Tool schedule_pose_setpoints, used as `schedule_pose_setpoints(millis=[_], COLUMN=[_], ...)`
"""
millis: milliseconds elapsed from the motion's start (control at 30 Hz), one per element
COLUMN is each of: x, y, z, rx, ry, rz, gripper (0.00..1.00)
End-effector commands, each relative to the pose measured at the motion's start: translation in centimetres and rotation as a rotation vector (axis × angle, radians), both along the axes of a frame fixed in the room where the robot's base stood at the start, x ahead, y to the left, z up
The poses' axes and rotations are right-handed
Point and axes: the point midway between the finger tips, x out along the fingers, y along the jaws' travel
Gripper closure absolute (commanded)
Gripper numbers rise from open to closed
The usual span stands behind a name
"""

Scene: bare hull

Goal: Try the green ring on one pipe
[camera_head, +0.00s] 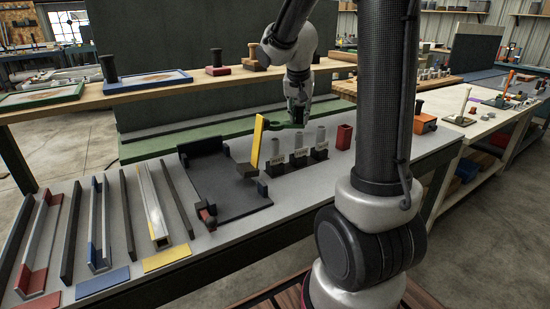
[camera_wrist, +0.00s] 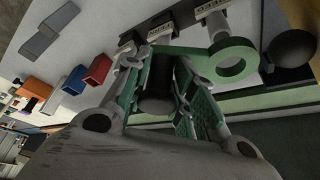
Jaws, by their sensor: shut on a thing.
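The green ring (camera_wrist: 232,60) is flat with a round hole and shows whole in the wrist view. A flat green bar joins it to a dark knob (camera_wrist: 157,90). My gripper (camera_wrist: 160,75) is shut on that dark knob, with a finger on each side. In the head view my gripper (camera_head: 297,116) hangs above the far side of the grey bench, and the green ring (camera_head: 273,125) sticks out to its left. Three light pipes stand upright in dark labelled blocks below: left (camera_head: 276,146), middle (camera_head: 299,140) and right (camera_head: 320,137). The ring looks apart from and above them.
A yellow upright plate (camera_head: 258,138) stands just left of the pipes, by a dark tray (camera_head: 225,185). A red block (camera_head: 344,136) and an orange box (camera_head: 425,122) are to the right. Coloured channels lie at the left. A wooden shelf (camera_head: 200,80) runs behind.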

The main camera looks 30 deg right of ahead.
Motion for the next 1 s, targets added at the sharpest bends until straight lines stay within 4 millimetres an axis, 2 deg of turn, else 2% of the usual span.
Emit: schedule_pose_setpoints(millis=[600,1000], x=[0.0,0.0], y=[0.0,0.0], z=[3.3,3.4], rx=[-0.001,0.0], ry=[-0.001,0.0], rz=[0.0,0.0], gripper=[1.0,1.0])
